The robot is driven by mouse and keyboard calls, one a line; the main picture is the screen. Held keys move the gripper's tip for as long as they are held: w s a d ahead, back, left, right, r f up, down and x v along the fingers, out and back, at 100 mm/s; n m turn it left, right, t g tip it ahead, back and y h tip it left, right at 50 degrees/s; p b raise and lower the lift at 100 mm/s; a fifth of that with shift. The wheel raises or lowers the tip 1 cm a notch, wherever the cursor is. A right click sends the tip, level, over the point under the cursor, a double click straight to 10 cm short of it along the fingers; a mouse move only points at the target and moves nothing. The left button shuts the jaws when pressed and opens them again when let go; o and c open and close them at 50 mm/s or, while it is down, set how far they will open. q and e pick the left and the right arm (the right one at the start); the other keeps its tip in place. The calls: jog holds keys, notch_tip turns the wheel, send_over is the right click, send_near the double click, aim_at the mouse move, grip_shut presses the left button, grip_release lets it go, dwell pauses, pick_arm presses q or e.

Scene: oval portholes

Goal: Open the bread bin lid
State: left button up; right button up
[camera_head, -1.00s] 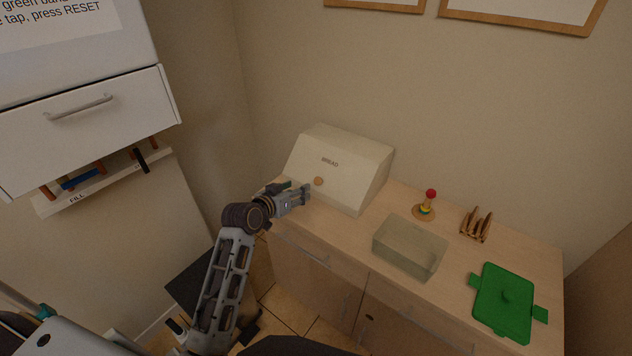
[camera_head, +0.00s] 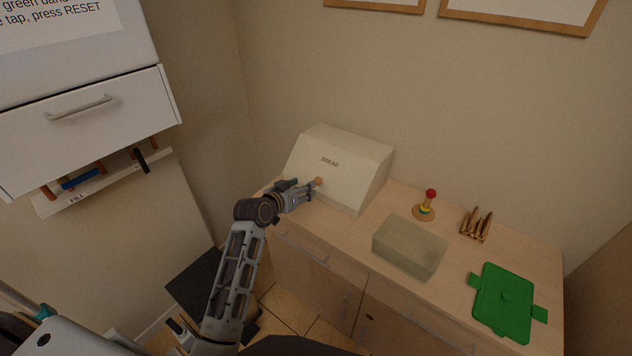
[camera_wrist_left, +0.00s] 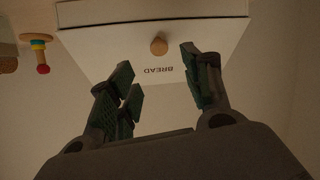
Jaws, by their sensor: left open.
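The cream bread bin (camera_head: 345,160) stands on the wooden counter against the back wall, with BREAD written on its sloping front lid. The lid is shut. A round wooden knob (camera_head: 319,181) is on the lid. My left gripper (camera_head: 310,191) is right at the knob in the head view. In the left wrist view my left gripper (camera_wrist_left: 162,80) is open, with the knob (camera_wrist_left: 159,46) just ahead, between the lines of its fingers. I cannot tell whether the fingers touch it. The bin (camera_wrist_left: 120,42) appears upside down there. My right gripper is not in view.
To the bin's right on the counter (camera_head: 455,245) are a translucent box (camera_head: 409,248), a stacking-ring toy (camera_head: 425,206), a toast rack (camera_head: 477,225) and a green lid (camera_head: 504,302). A white drawer unit (camera_head: 85,115) stands at the left.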

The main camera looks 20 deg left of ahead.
aim_at(317, 180)
pick_arm(q)
jog(key=shift+x, duration=5.05)
grip_shut()
